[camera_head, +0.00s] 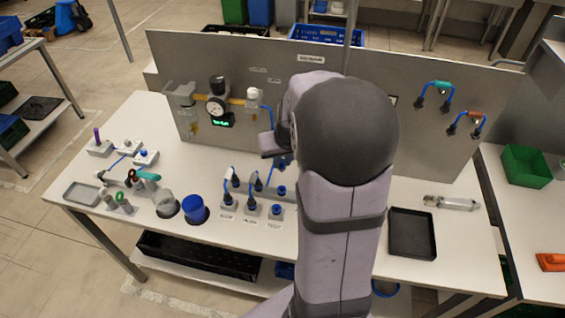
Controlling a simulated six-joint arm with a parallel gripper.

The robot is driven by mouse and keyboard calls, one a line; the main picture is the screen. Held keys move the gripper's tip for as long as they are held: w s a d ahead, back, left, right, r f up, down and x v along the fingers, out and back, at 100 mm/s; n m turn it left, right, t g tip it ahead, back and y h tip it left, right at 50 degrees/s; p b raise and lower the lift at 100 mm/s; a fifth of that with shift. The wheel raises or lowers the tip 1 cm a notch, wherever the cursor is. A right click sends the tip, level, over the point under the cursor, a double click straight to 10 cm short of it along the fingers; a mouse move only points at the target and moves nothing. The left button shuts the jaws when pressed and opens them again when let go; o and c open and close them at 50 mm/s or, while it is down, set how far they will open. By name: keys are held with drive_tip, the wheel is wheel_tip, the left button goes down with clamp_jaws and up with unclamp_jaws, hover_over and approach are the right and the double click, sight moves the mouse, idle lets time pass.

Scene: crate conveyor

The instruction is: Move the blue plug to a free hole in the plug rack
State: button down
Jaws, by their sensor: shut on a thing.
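My gripper (279,152) is above the middle of the white table, partly hidden by my dark round arm joint. A blue piece (284,161) shows at its jaws, which are shut on it; I take it for the blue plug, but its shape is mostly hidden. Below and left stands a row of small grey blocks (250,208) with blue fittings and bent blue hoses. At the far left, small pale blocks (146,159) carry a purple pin and blue parts. I cannot tell for certain which of these is the plug rack, or see its holes.
A grey upright panel (330,90) with a gauge (216,106) stands behind. A blue cup (194,208), a glass jar (166,204) and a grey tray (83,193) are left. A black tray (412,233) lies right. The table between panel and left blocks is clear.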

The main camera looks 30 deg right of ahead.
drive_tip(key=s+d+m+g+h+p, duration=0.15)
drive_tip(key=s+d+m+p, duration=0.35)
drive_tip(key=s+d, duration=0.95)
drive_tip(key=s+a+n+y, duration=0.2)
drive_tip(key=a+n, duration=0.5)
drive_tip(key=n, duration=0.4)
drive_tip(key=s+a+n+g+y, duration=0.1)
drive_tip(key=s+a+n+y, duration=0.2)
drive_tip(key=n, duration=0.9)
drive_tip(key=a+y, duration=0.2)
drive_tip(key=a, duration=0.2)
drive_tip(key=shift+b, duration=0.3)
drive_tip(key=shift+s+f, duration=0.1)
drive_tip(key=shift+f, duration=0.1)
